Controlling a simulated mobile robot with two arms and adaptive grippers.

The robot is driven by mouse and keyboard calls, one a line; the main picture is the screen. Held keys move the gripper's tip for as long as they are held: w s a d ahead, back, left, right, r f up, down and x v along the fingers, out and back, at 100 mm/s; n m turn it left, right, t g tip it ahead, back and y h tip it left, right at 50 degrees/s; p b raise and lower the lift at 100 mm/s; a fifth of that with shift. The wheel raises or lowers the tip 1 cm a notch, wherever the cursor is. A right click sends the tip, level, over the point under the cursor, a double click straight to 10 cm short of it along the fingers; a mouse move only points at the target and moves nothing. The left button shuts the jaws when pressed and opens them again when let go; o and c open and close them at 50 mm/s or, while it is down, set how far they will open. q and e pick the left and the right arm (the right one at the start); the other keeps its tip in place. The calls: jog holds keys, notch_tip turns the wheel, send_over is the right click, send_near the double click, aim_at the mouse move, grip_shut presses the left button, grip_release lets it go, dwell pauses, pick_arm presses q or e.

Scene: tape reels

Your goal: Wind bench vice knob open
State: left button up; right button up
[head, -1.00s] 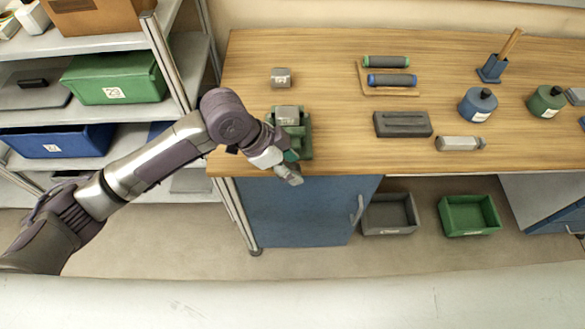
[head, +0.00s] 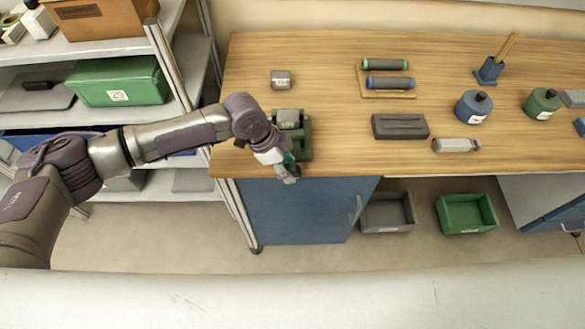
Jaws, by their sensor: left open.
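The green bench vice (head: 304,137) stands at the front left corner of the wooden workbench, with a grey block (head: 288,117) at its top. My left gripper (head: 290,174) is at the front of the vice, by the bench's front edge, pointing down and to the right. It is open. The vice's knob is hidden or too small to make out behind the gripper, so I cannot tell whether the fingers are around it or touching it. My right gripper is out of view.
A small grey block (head: 281,79) lies behind the vice. A dark grey case (head: 400,126) and a light grey cylinder (head: 456,145) lie to the right. A shelf rack with a green bin (head: 117,81) stands left. Bare bench top lies between the vice and the case.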

aim_at(292, 173)
pick_arm(q)
jog(key=shift+x, duration=1.75)
grip_shut()
